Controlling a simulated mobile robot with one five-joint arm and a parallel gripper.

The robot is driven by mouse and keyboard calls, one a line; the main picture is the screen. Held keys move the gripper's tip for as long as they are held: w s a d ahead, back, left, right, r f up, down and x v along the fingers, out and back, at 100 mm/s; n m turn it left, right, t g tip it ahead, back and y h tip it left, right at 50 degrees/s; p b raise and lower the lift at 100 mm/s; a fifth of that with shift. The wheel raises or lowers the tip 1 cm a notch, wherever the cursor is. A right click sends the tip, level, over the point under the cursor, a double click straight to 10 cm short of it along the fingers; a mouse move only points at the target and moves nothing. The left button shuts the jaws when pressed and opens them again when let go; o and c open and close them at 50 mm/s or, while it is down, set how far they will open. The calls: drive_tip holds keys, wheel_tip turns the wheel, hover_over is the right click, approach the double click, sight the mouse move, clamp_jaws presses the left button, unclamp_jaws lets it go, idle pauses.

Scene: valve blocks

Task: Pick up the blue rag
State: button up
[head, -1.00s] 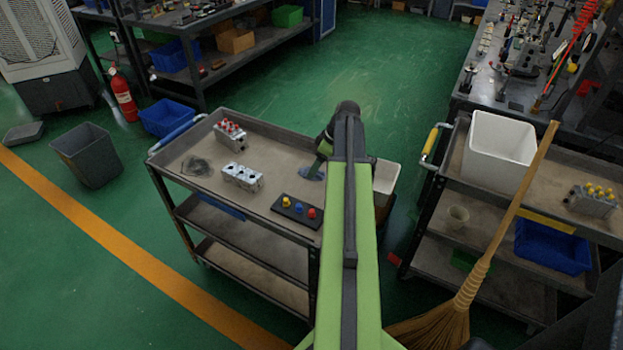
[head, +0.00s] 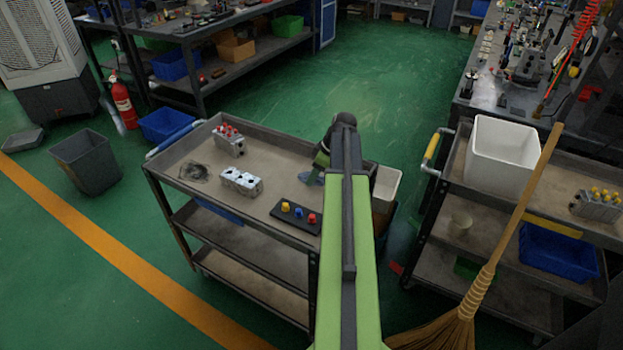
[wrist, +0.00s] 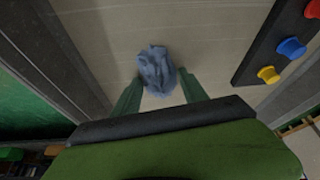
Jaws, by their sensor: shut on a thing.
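The blue rag (wrist: 155,70) is a crumpled grey-blue cloth between the two green fingers of my gripper (wrist: 159,80) in the wrist view. The gripper is shut on it, and part of the rag sticks out beyond the fingertips. In the head view only a small piece of the rag (head: 311,179) shows beside my arm, at the right end of the cart's top tray (head: 270,165). My arm hides the rest. I cannot tell whether the rag still touches the tray.
A dark plate with yellow, blue and red knobs (head: 297,213) lies close to the rag. Two valve blocks (head: 241,181) (head: 229,141) and a dark smudge (head: 194,172) are farther left. A broom (head: 490,270) leans at the right.

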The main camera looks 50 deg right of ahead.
sight(309, 172)
drive_tip(key=shift+r, duration=0.1)
wheel_tip(309, 172, up, 5)
drive_tip(key=p, duration=0.4)
drive_tip(key=shift+f+p, duration=0.2)
drive_tip(key=shift+p, duration=0.2)
drive_tip(key=s+d+r+p, duration=0.5)
drive_tip(key=d+r+p, duration=0.1)
drive_tip(key=d, duration=0.4)
drive_tip(key=shift+d, duration=0.3)
drive_tip(key=shift+s+r, duration=0.1)
drive_tip(key=o, duration=0.7)
drive_tip(key=c, duration=0.5)
drive_tip(key=shift+c, duration=0.2)
